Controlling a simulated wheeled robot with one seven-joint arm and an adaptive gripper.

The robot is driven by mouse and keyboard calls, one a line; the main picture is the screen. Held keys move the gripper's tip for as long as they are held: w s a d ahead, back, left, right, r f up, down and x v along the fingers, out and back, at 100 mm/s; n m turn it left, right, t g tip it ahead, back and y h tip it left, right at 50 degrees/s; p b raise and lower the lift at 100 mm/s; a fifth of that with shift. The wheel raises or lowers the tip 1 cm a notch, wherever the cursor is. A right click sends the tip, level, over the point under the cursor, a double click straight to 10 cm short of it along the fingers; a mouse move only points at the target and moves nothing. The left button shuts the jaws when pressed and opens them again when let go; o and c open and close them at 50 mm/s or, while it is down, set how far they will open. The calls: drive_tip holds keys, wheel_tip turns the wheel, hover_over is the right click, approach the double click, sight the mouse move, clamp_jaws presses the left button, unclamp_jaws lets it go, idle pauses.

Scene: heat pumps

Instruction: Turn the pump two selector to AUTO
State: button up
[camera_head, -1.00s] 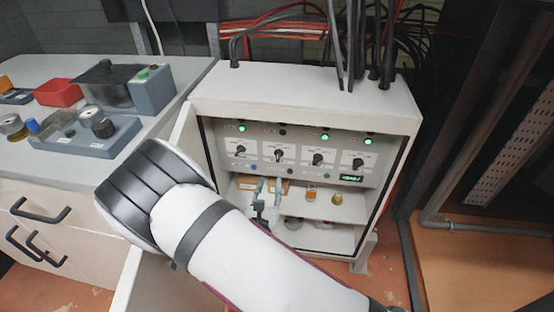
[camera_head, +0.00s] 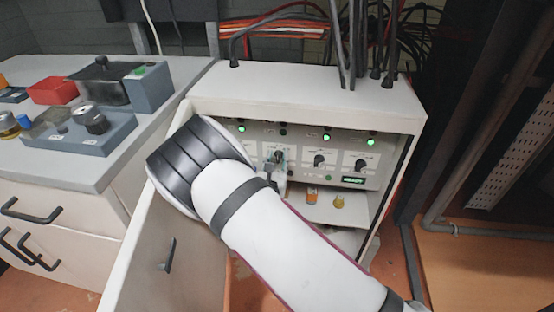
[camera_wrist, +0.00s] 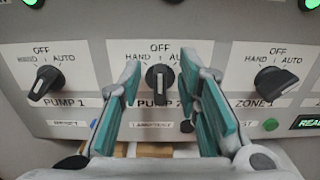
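The pump two selector (camera_wrist: 160,82) is a black knob with a pale line, under HAND, OFF and AUTO marks. It stands upright, toward OFF. My gripper (camera_wrist: 162,72) is open, with one teal-padded finger on each side of the knob and a gap showing on both sides. How deep the fingertips reach around it I cannot tell. In the head view my gripper (camera_head: 276,164) is at the panel in front of this selector, and my arm hides part of the panel's left side.
The pump one knob (camera_wrist: 45,82) and zone one knob (camera_wrist: 275,80) flank it closely, both turned aslant. Green lamps (camera_head: 326,138) sit above the knobs. A shelf below holds an orange item (camera_head: 312,195) and a yellow item (camera_head: 339,201). The cabinet door (camera_head: 165,255) stands open at left.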

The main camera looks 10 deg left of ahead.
clamp_jaws()
drive_tip(key=shift+d, duration=0.1)
drive_tip(key=m, duration=0.1)
drive_tip(key=m+p, duration=0.1)
drive_tip(key=m, duration=0.1)
drive_tip(key=shift+d+m, duration=0.25)
drive_tip(key=shift+m, duration=0.05)
drive_tip(key=m, duration=0.5)
drive_tip(key=shift+d+f, duration=0.25)
drive_tip(key=shift+d, duration=0.05)
drive_tip(key=shift+m, duration=0.3)
unclamp_jaws()
